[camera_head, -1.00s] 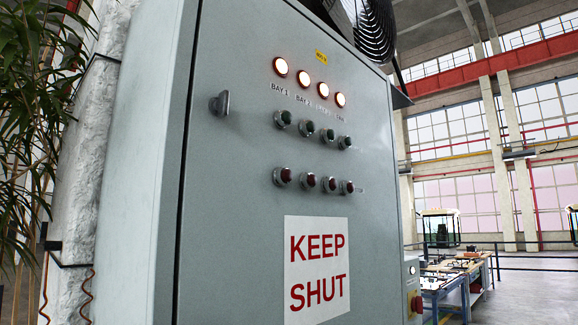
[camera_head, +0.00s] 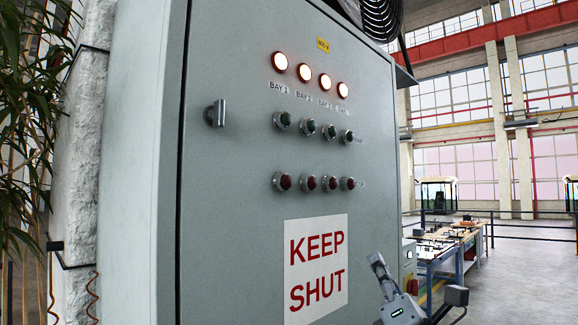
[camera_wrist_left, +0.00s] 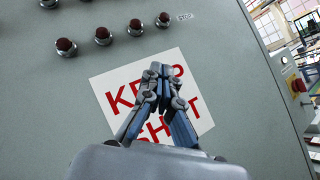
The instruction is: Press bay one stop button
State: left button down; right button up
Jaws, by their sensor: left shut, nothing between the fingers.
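The grey cabinet door carries a bottom row of red buttons. The red button under BAY 1 (camera_head: 282,182) is the leftmost of that row; in the left wrist view the row's leftmost red button (camera_wrist_left: 66,47) shows at the upper left, with a STOP label at the row's right end. My left gripper (camera_head: 375,258) is at the lower right of the head view, right of the KEEP SHUT sign. In the wrist view its closed fingertips (camera_wrist_left: 160,72) overlap the sign, below the button row. It is empty and apart from the buttons. My right gripper is not in view.
Above the red row are dark green buttons (camera_head: 308,127) and lit lamps (camera_head: 304,73). A door handle (camera_head: 215,113) sticks out at the left. A red emergency knob (camera_wrist_left: 298,85) is on the cabinet's right. Workbenches (camera_head: 430,255) stand farther back; a plant (camera_head: 25,120) is at left.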

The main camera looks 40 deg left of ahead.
aim_at(287, 182)
pick_arm(q)
jog(key=s+r+n+p, duration=0.1)
jog(key=s+r+n, duration=0.2)
jog(key=s+r, duration=0.2)
jog(key=s+a+r+n+p, duration=0.1)
jog(key=s+r+n, duration=0.2)
jog(key=r, duration=0.6)
jog(key=shift+s+a+r+n+g+h+p, duration=0.3)
jog(key=shift+s+r+n+p, duration=0.1)
jog(key=shift+s, duration=0.45)
jog(key=shift+w+a+p, duration=0.2)
jog(key=shift+a+p, duration=0.05)
jog(key=shift+a, duration=1.95)
jog(key=shift+w+a+p, duration=0.15)
jog(key=shift+a+p, duration=0.1)
jog(key=shift+a, duration=1.9)
